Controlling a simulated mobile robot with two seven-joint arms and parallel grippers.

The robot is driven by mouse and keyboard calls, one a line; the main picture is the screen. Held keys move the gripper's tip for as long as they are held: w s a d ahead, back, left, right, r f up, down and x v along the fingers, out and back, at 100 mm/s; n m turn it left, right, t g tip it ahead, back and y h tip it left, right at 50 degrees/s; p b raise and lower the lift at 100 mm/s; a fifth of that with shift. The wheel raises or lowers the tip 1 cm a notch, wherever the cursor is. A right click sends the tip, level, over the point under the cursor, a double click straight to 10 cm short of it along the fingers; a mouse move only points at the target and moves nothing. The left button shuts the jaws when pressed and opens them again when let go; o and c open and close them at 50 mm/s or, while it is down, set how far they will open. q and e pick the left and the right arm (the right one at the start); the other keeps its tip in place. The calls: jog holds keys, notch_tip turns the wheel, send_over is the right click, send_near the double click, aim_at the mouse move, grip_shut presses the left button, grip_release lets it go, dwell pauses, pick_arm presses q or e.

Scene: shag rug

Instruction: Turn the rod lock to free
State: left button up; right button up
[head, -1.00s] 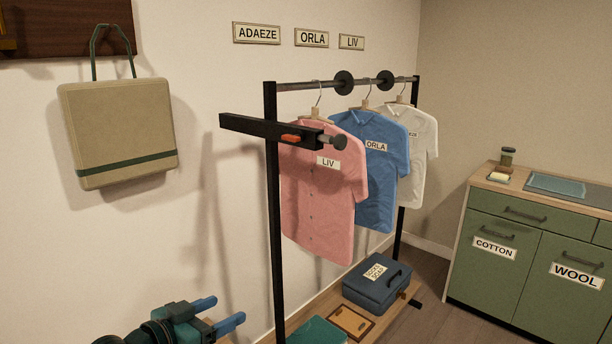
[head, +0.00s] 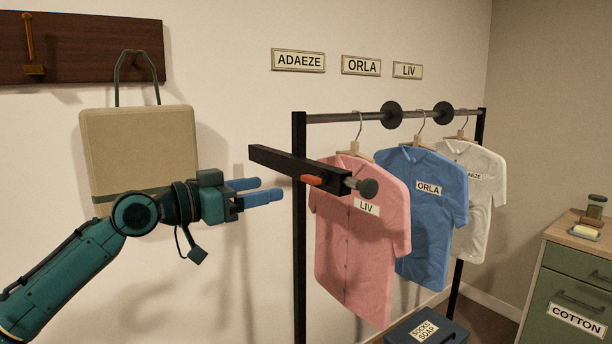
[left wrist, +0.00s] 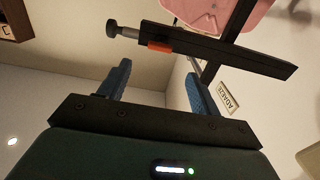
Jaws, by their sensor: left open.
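The rod lock is a black bar (head: 278,162) fixed across the near post of the clothes rack, with an orange-red lever (head: 311,180) and a dark round knob (head: 368,189) on a metal stem at its right end. My left gripper (head: 264,191) is open and empty, just left of the bar, with its blue fingers pointing right. In the left wrist view the bar (left wrist: 225,53), the orange lever (left wrist: 160,47) and the knob (left wrist: 113,30) lie beyond the fingertips, apart from them. My right gripper is not in view.
A pink LIV shirt (head: 357,245), a blue ORLA shirt (head: 424,220) and a white shirt (head: 478,165) hang from the rail (head: 350,116). A beige bag (head: 140,145) hangs on the wall behind my left arm. A green cabinet (head: 570,285) stands at right.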

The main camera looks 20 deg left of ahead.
aim_at(306, 181)
pick_arm(q)
jog(key=p+x, duration=0.2)
jog(key=x, duration=0.7)
jog(key=shift+w+d+p, duration=0.15)
jog(key=shift+p, duration=0.2)
jog(key=shift+w+d, duration=0.2)
jog(key=shift+w, duration=0.1)
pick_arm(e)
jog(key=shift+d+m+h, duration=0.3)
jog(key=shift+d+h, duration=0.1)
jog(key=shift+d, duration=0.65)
pick_arm(q)
jog(key=c, duration=1)
jog(key=shift+f, duration=0.1)
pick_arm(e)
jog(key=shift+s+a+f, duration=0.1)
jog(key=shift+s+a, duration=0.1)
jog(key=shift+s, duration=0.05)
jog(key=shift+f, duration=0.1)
